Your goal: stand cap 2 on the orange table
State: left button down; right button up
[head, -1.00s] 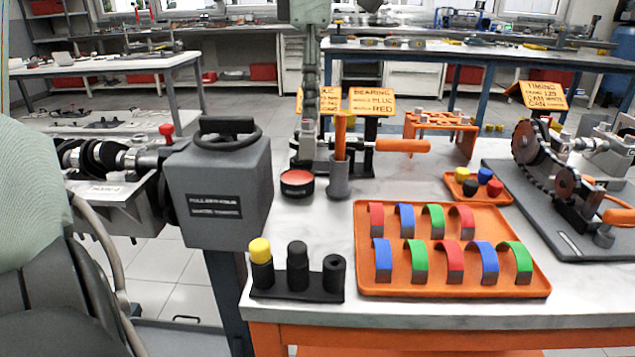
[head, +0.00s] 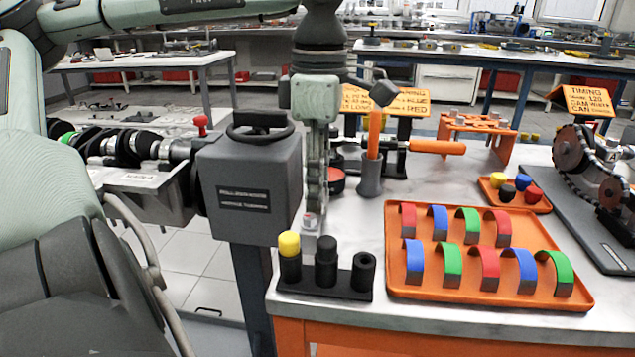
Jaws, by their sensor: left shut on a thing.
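My left gripper (head: 312,212) comes down from the top of the head view and points straight down, seen edge-on. It is shut on a small grey piece (head: 310,223) at its fingertips, which I take to be cap 2; it is mostly hidden and no number is readable. The piece is low over the orange table's pale top (head: 377,281), just behind the black stand. I cannot tell whether it touches the top. My right gripper is not in view.
The black stand with three posts (head: 325,283) is close in front of the gripper. An orange tray of coloured shells (head: 400,288) lies to the right. A grey cup with an orange handle (head: 369,180) stands behind. A grey box with a handwheel (head: 247,180) is left.

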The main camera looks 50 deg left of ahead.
pick_arm(q)
jog(key=c, duration=1.2)
grip_release()
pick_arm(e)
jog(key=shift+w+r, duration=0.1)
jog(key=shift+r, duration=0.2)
pick_arm(q)
notch_tip(320, 180, up, 12)
jog(key=shift+r+p, duration=0.1)
jog(key=shift+p, duration=0.55)
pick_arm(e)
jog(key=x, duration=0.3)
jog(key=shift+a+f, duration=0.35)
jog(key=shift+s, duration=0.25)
